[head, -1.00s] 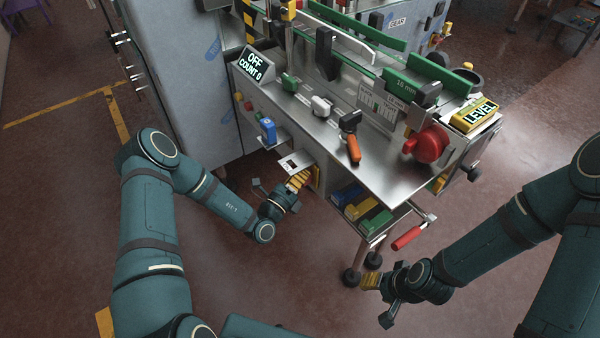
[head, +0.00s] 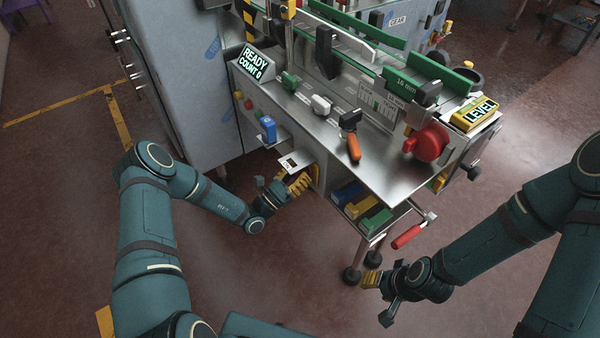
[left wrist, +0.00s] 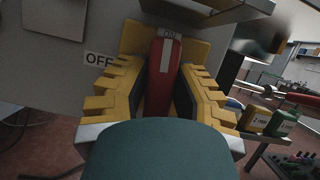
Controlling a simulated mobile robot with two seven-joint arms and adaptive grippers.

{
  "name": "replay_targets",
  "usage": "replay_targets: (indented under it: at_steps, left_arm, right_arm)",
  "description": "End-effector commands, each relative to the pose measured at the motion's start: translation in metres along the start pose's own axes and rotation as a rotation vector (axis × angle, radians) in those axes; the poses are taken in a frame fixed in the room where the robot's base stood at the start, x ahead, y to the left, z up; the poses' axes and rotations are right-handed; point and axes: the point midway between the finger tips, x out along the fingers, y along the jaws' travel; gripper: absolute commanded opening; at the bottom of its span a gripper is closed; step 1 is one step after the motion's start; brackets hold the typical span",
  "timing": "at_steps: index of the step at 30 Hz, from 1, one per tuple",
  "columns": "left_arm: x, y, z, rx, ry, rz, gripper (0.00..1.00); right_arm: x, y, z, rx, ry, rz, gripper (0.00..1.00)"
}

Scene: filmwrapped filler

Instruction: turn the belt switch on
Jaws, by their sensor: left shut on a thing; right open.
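The belt switch's red handle (left wrist: 162,90) shows in the left wrist view. It points up at the ON label (left wrist: 168,34), with the OFF label (left wrist: 98,60) to its left. My left gripper's yellow fingers (left wrist: 160,78) are on both sides of the handle, shut on it. In the head view my left gripper (head: 299,184) is at the machine's front, below a small metal shelf, and the switch is hidden there. The display (head: 254,63) reads READY, COUNT 0. My right gripper (head: 371,280) is open and empty, low in front of the machine.
A small metal shelf (head: 296,163) juts out just above my left gripper. Blue, yellow and green blocks (head: 362,207) sit in a lower bay to the right, near a red-handled crank (head: 407,237). A red knob (head: 427,145) is on the worktop. The floor in front is clear.

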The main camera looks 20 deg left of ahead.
Motion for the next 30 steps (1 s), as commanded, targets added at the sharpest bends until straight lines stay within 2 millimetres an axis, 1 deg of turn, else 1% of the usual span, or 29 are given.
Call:
replay_targets:
  at_steps: [3,9,25,26,27,28,30]
  left_arm:
    - [0.0017,0.0011,0.0015,0.055,-0.004,-0.021,0.00]
    - [0.0018,0.0008,0.0017,0.109,-0.005,-0.043,0.00]
    - [0.0020,0.0005,0.0018,0.127,-0.005,-0.052,0.00]
    - [0.0021,0.0005,0.0018,0.127,-0.005,-0.052,0.33]
    - [0.0020,0.0004,0.0018,0.127,-0.005,-0.052,0.47]
    - [0.0019,0.0004,0.0017,0.127,-0.004,-0.052,0.55]
    - [0.0015,0.0003,0.0013,0.126,-0.003,-0.051,0.55]
  right_arm:
    - [0.0003,0.0001,-0.0002,0.000,0.000,0.000,0.47]
    - [0.0005,0.0002,-0.0002,0.000,0.001,0.000,0.47]
    - [0.0005,0.0002,-0.0002,0.000,0.001,0.000,0.47]
    - [0.0005,0.0002,-0.0002,0.000,0.001,0.000,0.47]
    - [0.0005,0.0002,-0.0002,0.000,0.001,0.000,0.47]
    - [0.0005,0.0002,-0.0002,0.000,0.001,0.000,0.47]
    - [0.0005,0.0002,-0.0002,0.000,0.001,0.000,0.47]
